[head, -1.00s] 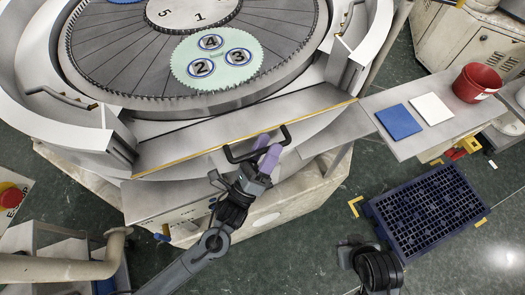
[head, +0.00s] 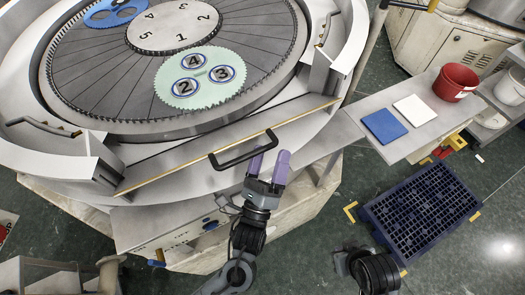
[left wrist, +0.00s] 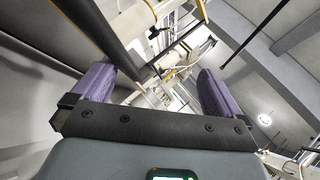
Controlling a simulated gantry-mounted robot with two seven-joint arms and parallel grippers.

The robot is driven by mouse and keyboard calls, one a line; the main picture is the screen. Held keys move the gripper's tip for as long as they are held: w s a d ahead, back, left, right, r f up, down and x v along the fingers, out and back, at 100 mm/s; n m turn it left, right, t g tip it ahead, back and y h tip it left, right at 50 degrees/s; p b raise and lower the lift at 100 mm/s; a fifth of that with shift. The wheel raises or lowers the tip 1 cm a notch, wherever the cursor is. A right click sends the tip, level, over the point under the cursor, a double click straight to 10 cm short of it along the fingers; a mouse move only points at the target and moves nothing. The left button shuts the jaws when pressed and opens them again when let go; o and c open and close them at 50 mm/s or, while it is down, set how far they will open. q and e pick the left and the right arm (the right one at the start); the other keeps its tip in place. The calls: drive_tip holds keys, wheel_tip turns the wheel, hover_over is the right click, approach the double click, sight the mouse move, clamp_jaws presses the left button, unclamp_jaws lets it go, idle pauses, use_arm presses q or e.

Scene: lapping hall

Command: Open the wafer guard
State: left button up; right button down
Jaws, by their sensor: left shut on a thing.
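The wafer guard (head: 170,172) is a long grey panel with a gold edge across the front of the round lapping machine. A black bar handle (head: 228,157) stands out from its middle. My left gripper (head: 271,154), with purple fingers, is at the right part of this handle and is shut on it. In the left wrist view a dark bar (left wrist: 98,32) runs past the left finger, and the two purple fingers show with a gap between them. My right gripper's fingers do not show; only dark parts of my right arm appear at the bottom.
A numbered green carrier (head: 212,90) and a blue carrier (head: 112,14) lie on the round plate behind the guard. On the right, a shelf holds a blue pad (head: 384,126), a white pad (head: 414,109) and a red bucket (head: 454,82). A dark blue crate (head: 418,212) stands on the floor.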

use_arm(q)
drive_tip(key=shift+s+d, duration=0.35)
drive_tip(key=shift+s, duration=0.3)
drive_tip(key=shift+s+a+f, duration=0.2)
drive_tip(key=shift+s+f, duration=0.25)
drive_tip(key=shift+f, duration=0.05)
drive_tip(key=shift+c, duration=0.4)
drive_tip(key=shift+s+a+f, duration=0.15)
drive_tip(key=shift+s+f, duration=0.1)
drive_tip(key=c, duration=0.6)
drive_tip(key=shift+o, duration=0.2)
drive_tip(key=shift+s+a+f, duration=0.75)
drive_tip(key=shift+f, duration=0.25)
drive_tip(key=shift+s+a+f, duration=0.75)
drive_tip(key=shift+f, duration=0.25)
drive_tip(key=shift+s+a+f, duration=1.1)
drive_tip(key=shift+s+f, duration=0.25)
drive_tip(key=shift+f, duration=0.05)
drive_tip(key=shift+p, duration=0.6)
